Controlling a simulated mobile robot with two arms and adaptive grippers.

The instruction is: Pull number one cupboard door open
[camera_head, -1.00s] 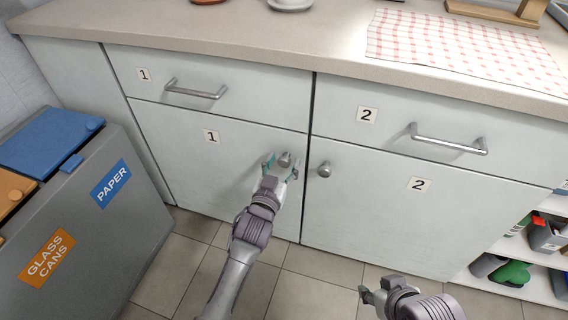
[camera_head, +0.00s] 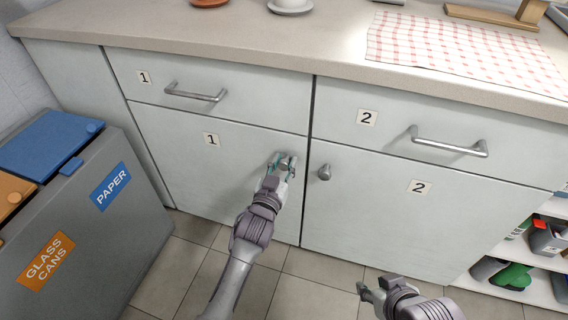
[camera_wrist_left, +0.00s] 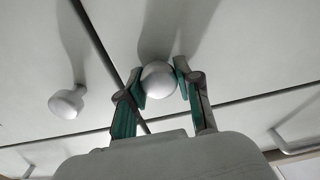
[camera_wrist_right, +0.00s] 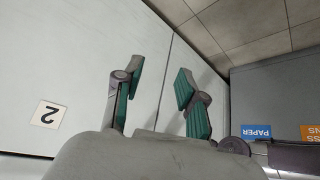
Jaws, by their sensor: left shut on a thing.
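The number one cupboard door (camera_head: 215,175) is a pale panel below the number one drawer, marked by a "1" label (camera_head: 211,139). It looks closed, flush with its neighbour. Its round knob (camera_wrist_left: 159,79) sits between the fingers of my left gripper (camera_wrist_left: 160,82), which is shut on it. In the head view the left gripper (camera_head: 281,165) largely covers that knob, near the door's upper right corner. My right gripper (camera_wrist_right: 156,88) is open and empty, and in the head view it (camera_head: 366,289) is low in front of the number two door (camera_head: 390,215).
The number two door's knob (camera_head: 324,172) is close to the right of my left gripper. A grey recycling bin (camera_head: 110,225) stands at the left, near the number one door. Open shelves (camera_head: 535,255) are at the right. Tiled floor lies in front.

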